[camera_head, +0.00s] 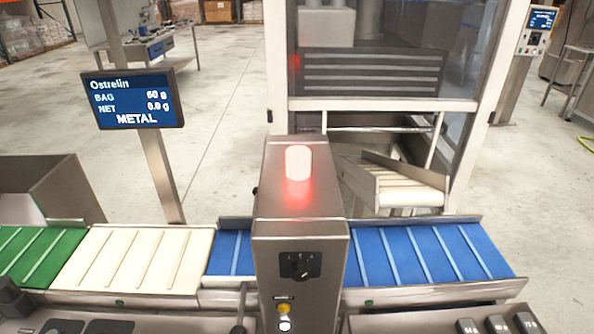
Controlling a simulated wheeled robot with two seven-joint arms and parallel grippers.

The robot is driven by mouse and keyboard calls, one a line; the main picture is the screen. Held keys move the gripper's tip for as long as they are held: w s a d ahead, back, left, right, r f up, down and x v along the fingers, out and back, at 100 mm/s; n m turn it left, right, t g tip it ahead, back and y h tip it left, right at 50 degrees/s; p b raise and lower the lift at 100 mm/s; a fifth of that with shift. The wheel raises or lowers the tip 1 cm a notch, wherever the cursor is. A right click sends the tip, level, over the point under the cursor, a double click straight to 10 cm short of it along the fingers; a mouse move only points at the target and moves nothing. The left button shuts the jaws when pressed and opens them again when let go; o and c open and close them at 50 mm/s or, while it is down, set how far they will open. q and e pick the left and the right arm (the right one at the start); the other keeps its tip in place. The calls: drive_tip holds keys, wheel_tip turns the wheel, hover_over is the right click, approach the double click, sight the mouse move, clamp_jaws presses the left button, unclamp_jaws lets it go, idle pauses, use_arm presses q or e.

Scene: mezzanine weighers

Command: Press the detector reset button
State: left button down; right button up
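The metal detector (299,220) is a steel housing that straddles the conveyor in the middle of the view. A lit red lamp (298,163) glows on its top. Its front face has a black rotary knob (300,266). Below the knob sit a small yellow button (284,308) and a white, lit round button (285,325), close to the bottom edge of the picture. A small label above the yellow button is too small to read surely. Neither of my grippers can be made out in this view.
A display (134,98) on a post reads "METAL" and a net of 0.0 g. Green, cream (137,257) and blue belts (425,255) carry no bags. A grey lever (240,308) stands left of the buttons. Dark weights (497,324) lie at the front right.

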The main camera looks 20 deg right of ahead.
clamp_jaws()
idle(1.6)
